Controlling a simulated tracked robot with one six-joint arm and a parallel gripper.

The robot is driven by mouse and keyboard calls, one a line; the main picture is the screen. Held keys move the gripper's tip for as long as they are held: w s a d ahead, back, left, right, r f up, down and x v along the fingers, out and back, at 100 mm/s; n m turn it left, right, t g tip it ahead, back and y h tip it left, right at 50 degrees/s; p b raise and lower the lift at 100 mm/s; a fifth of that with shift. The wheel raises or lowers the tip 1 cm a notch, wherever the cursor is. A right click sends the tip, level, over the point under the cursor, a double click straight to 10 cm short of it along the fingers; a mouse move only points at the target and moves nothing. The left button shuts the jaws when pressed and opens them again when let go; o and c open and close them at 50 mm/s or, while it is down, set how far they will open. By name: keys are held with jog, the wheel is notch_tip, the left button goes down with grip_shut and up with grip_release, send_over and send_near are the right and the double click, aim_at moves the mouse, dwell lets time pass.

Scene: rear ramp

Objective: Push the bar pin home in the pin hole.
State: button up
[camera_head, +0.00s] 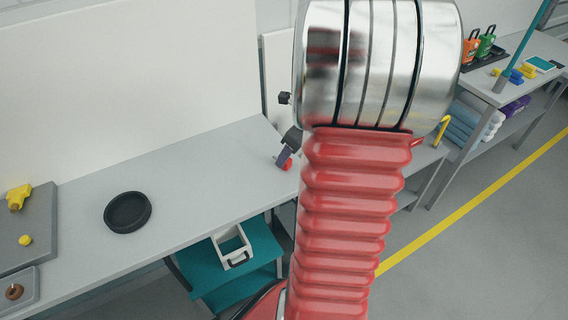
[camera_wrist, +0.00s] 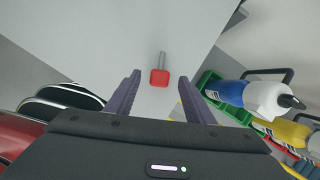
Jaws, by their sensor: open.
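The bar pin (camera_wrist: 161,66) shows in the wrist view with a red head and a short grey shank pointing away from me. It appears to be on or just above the grey bench top. In the head view a red spot that looks like its head (camera_head: 287,164) shows beside my gripper (camera_head: 284,157), mostly behind my arm. In the wrist view my gripper (camera_wrist: 160,74) is open, with one purple finger on each side of the red head and visible gaps on both sides. I cannot make out the pin hole in either view.
A black round dish (camera_head: 127,211) stands on the long grey bench (camera_head: 185,188). A white open bin (camera_head: 231,246) sits on a teal surface below. In the wrist view a blue and white bottle (camera_wrist: 258,96) lies close at the right, by a green tray (camera_wrist: 211,84).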

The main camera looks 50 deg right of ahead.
jog(key=shift+x, duration=1.15)
jog(key=shift+c, duration=0.3)
grip_shut()
notch_tip(320, 180, up, 10)
dwell(0.4)
dwell(0.4)
